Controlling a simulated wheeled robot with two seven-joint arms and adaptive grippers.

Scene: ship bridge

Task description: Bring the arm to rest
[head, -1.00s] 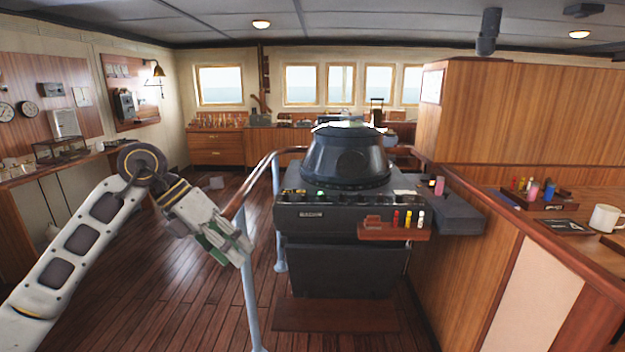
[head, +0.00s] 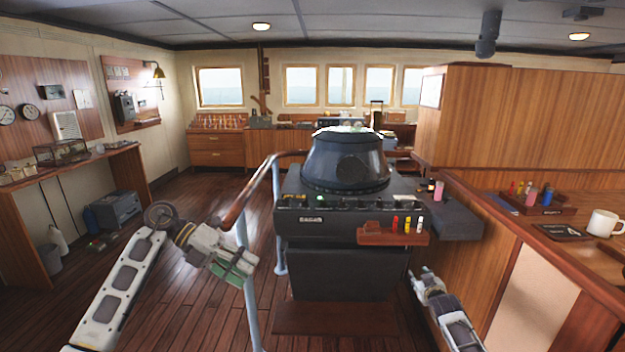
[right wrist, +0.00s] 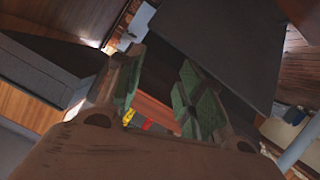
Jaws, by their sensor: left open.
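My left arm comes in from the left in the head view, bent at its elbow. Its gripper (head: 240,268) is open and empty, over the floor close to the blue-grey rail post. My right gripper (head: 424,272) shows low at the right, between the console and the wooden partition, pointing up and away. In the right wrist view its two green-padded fingers (right wrist: 160,98) stand apart with nothing gripped between them. The small red and yellow items seen through the gap are beyond the fingers.
A black console (head: 345,215) with a domed top stands in the middle, a small rack (head: 393,237) of colored markers on its front. A handrail (head: 243,195) runs along its left. The wooden partition (head: 505,260) and a counter with a white mug (head: 603,223) are at right.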

